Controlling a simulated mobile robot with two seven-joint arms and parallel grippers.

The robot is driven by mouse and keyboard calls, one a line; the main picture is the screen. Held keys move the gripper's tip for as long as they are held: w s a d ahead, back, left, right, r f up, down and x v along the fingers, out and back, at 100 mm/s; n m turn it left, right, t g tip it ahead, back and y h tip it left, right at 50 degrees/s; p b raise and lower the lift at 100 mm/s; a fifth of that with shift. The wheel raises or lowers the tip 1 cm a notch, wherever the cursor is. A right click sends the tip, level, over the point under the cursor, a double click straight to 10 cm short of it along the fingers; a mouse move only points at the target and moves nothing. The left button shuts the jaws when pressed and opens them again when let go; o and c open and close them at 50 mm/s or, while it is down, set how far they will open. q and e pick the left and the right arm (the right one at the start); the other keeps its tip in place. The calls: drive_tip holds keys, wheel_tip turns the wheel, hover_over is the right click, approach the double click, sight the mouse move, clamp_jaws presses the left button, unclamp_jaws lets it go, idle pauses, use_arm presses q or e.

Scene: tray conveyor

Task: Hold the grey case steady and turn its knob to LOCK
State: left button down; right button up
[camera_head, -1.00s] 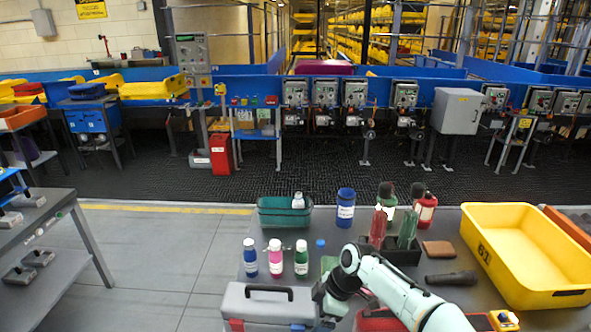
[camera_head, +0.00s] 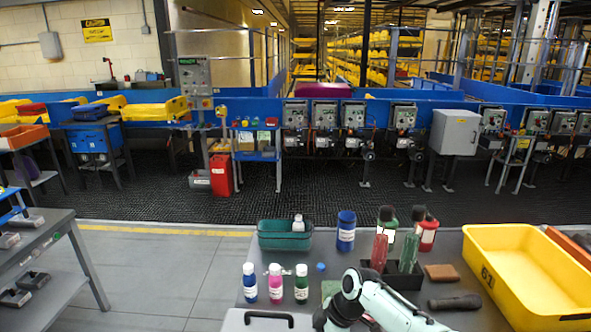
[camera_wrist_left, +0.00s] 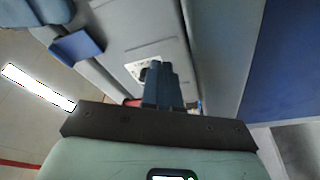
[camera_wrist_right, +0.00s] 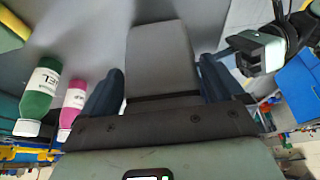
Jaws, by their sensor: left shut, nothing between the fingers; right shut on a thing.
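The grey case (camera_head: 262,323) is at the bottom edge of the head view, with its dark-edged handle on top and most of its body cut off. The left wrist view shows a grey face of it (camera_wrist_left: 150,25) with a white label plate (camera_wrist_left: 133,68) and a blue latch (camera_wrist_left: 75,47). My left gripper (camera_wrist_left: 163,70) is shut and empty, its fingertips over the plate and hiding part of it. The knob and its setting cannot be made out. My right gripper (camera_wrist_right: 160,85) is shut on a grey part of the case (camera_wrist_right: 162,55) between its fingers.
Behind the case stand a blue bottle (camera_head: 249,283), a pink bottle (camera_head: 275,283) and a green bottle (camera_head: 301,284). A teal bin (camera_head: 285,236) is farther back. A yellow tray (camera_head: 530,270) fills the table's right side.

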use_arm(q)
drive_tip(key=a+v, duration=0.1)
drive_tip(key=v, duration=0.5)
drive_tip(key=shift+s+r, duration=0.2)
drive_tip(key=shift+r, duration=0.1)
drive_tip(key=shift+r, duration=0.1)
drive_tip(key=shift+m+h, duration=0.3)
drive_tip(key=shift+h, duration=0.2)
drive_tip(key=w, duration=0.2)
drive_tip(key=w+r, duration=0.1)
drive_tip(key=w, duration=0.1)
drive_tip(key=w+r, duration=0.1)
drive_tip(key=w, duration=0.1)
drive_tip(key=shift+d, duration=0.3)
drive_tip(key=shift+w, duration=0.2)
drive_tip(key=shift+w+a, duration=0.1)
drive_tip(key=shift+a, duration=0.25)
